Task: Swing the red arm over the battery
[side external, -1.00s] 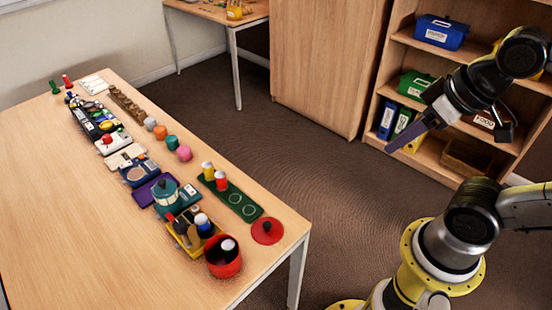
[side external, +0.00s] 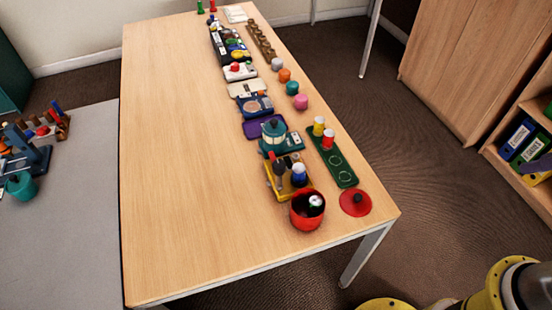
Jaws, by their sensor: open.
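I cannot clearly make out a red arm or a battery in the side external view; the tabletop things are small there. A white box with a red top part (side external: 239,71) stands in the row on the table. A long dark tray with small coloured pieces (side external: 228,46) lies behind it. A blue device with a pale round disc (side external: 254,104) lies in front of it, beyond a cream plate. My gripper is out of the picture now; only part of my yellow and dark base shows at the lower right.
The wooden table (side external: 180,170) is bare on its left half. A red pot (side external: 307,211), its red lid (side external: 355,203), a yellow tray (side external: 270,180) and a green board with cans (side external: 342,168) crowd the near right. Several coloured knobs line the right edge.

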